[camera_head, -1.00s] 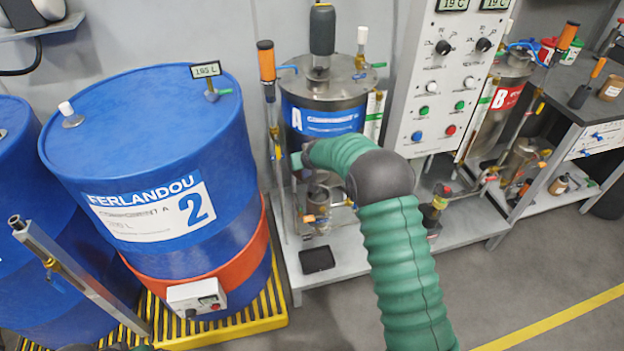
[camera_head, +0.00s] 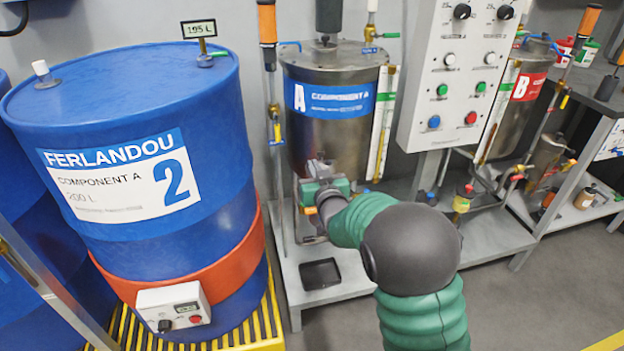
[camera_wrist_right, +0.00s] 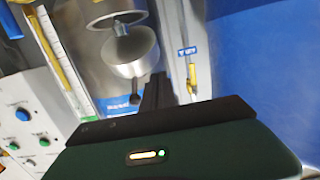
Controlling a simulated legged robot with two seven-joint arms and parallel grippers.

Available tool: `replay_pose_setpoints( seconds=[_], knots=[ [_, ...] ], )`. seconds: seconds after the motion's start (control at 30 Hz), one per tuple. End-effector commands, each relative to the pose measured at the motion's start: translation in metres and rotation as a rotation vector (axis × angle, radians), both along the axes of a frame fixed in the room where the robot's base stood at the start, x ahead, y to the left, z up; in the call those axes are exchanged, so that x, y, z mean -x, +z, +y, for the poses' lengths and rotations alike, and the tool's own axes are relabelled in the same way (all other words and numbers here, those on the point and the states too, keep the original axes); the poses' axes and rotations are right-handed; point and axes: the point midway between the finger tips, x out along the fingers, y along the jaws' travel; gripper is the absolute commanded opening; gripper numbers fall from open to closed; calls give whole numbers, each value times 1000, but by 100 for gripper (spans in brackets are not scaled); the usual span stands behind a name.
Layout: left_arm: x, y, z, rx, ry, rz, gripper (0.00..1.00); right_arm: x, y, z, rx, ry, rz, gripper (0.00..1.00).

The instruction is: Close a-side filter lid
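The a-side filter shows in the right wrist view, which is turned upside down: a metal filter body (camera_wrist_right: 113,10) and a rounded metal lid (camera_wrist_right: 130,60), which looks raised open beside the body's mouth. In the head view my right gripper (camera_head: 322,186) is below the A tank (camera_head: 335,115), in front of the filter, and hides most of it. In the wrist view a dark finger (camera_wrist_right: 155,92) points towards the lid; it looks close, but contact is unclear. The finger opening is hidden. My left gripper is not in view.
A blue drum (camera_head: 130,190) stands on the left. A control panel (camera_head: 462,75) hangs right of the A tank, above a grey shelf (camera_head: 390,270). A black tray (camera_head: 320,274) lies at its front. The B tank (camera_head: 515,105) is further right.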

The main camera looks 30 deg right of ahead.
Motion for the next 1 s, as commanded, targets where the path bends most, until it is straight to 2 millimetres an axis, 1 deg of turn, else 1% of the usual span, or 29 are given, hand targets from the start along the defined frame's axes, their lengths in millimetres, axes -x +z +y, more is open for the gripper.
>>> replay_pose_setpoints(
  seconds=[0.03,0.2,0.4,0.7,1.0],
  knots=[
    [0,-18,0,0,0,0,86,3,-17,2,2,1,-11,0],
    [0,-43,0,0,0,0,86,8,-23,3,21,2,-81,0],
    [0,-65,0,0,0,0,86,13,-28,4,38,2,-154,0],
    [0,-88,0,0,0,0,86,18,-34,5,59,2,-239,0],
    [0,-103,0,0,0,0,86,21,-40,6,74,3,-302,0]
  ],
)
